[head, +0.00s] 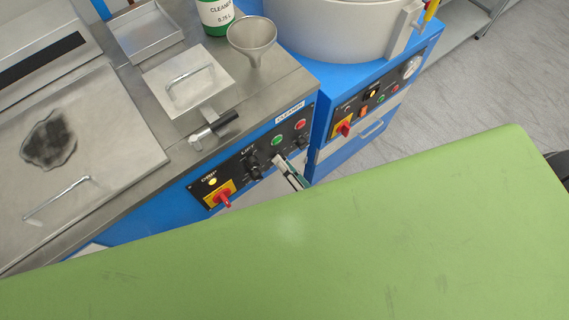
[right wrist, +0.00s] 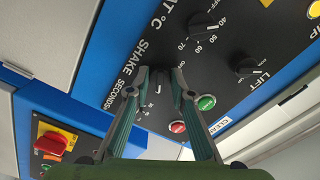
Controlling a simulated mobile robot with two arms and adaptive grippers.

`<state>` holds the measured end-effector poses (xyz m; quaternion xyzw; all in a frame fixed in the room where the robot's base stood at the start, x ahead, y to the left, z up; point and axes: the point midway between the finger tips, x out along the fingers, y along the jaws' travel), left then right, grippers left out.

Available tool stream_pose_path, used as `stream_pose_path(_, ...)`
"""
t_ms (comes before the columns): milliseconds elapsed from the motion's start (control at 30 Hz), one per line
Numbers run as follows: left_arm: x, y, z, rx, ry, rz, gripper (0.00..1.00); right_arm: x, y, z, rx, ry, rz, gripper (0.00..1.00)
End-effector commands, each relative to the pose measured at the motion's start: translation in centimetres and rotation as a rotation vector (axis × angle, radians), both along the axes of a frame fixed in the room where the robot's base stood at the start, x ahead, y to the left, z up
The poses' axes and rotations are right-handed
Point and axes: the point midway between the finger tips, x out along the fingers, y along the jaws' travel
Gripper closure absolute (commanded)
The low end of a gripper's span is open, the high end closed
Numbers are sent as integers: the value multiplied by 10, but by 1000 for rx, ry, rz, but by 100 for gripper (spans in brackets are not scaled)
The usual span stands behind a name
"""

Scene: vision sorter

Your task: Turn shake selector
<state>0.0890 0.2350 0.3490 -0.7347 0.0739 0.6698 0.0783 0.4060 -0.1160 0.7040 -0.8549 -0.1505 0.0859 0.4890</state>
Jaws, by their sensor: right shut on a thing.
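The shake selector (right wrist: 159,86) is a small dark knob on the black control panel (right wrist: 225,65), beside the "SHAKE SECONDS" lettering. In the right wrist view my right gripper (right wrist: 161,80) has one finger on each side of it and is shut on it. In the head view my right gripper (head: 280,162) reaches the front panel of the blue cleaner machine, below its green button (head: 277,140). There the fingers hide the selector. My left gripper is not in view.
Close to the fingers are a green button (right wrist: 206,102), a red button (right wrist: 177,127), the temperature knob (right wrist: 200,27) and the lift knob (right wrist: 250,68). A red-and-yellow switch (head: 221,196) sits left on the panel.

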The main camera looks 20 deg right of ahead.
Motion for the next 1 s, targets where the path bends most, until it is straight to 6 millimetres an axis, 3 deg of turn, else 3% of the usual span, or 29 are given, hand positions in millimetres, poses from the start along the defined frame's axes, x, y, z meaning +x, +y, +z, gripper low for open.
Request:
stream_pose_path(533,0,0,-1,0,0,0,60,0,0,-1,23,11,0,100)
stream_pose_path(567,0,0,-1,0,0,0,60,0,0,-1,23,11,0,73)
stream_pose_path(600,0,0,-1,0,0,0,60,0,0,-1,23,11,0,63)
stream_pose_path(1000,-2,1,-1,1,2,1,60,-3,-1,-1,21,9,0,62)
